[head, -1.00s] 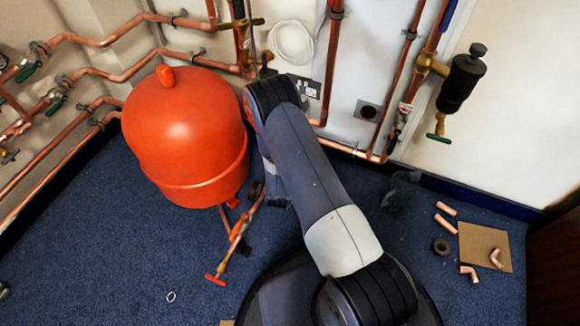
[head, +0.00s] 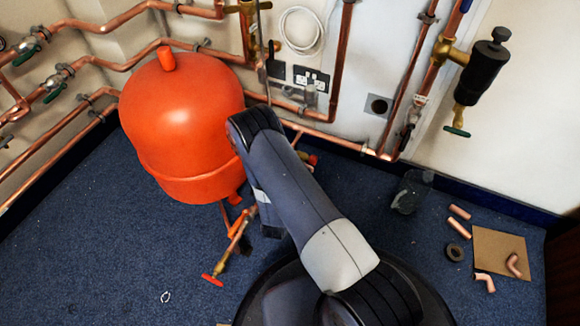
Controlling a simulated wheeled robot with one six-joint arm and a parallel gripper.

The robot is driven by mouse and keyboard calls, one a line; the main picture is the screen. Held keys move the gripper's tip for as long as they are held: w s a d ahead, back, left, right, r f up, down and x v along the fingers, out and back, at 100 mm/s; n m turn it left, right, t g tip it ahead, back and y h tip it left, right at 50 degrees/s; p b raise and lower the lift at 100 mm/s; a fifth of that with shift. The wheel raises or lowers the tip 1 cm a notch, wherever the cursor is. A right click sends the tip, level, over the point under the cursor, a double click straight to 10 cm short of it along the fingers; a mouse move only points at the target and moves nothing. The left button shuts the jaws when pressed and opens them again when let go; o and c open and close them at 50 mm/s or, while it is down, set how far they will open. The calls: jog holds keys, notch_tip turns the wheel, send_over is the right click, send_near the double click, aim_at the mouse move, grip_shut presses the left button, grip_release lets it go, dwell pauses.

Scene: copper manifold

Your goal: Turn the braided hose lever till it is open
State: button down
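I cannot tell for sure which part is the braided hose lever. A short copper and brass line (head: 234,247) lies on the floor below the red vessel (head: 185,125), with an orange lever-like part (head: 239,224) along it and a red T-handle (head: 212,280) at its lower end. A small red and yellow fitting (head: 309,158) shows just right of my arm, low by the wall. My arm bends over beside the vessel, and its far part drops behind the upper link. My gripper is hidden there, so its fingers and any contact do not show.
Copper pipes with green-handled valves (head: 56,93) run along the left wall. A black cylinder (head: 480,70) with a green handle hangs on the right wall. A dark see-through object (head: 411,192), copper offcuts (head: 459,212) and a cardboard sheet (head: 503,250) lie on the right floor. Carpet at lower left is mostly clear.

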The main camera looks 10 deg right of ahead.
jog(key=shift+f, duration=0.1)
jog(key=c, duration=1.3)
grip_release()
jog(key=shift+c, duration=0.2)
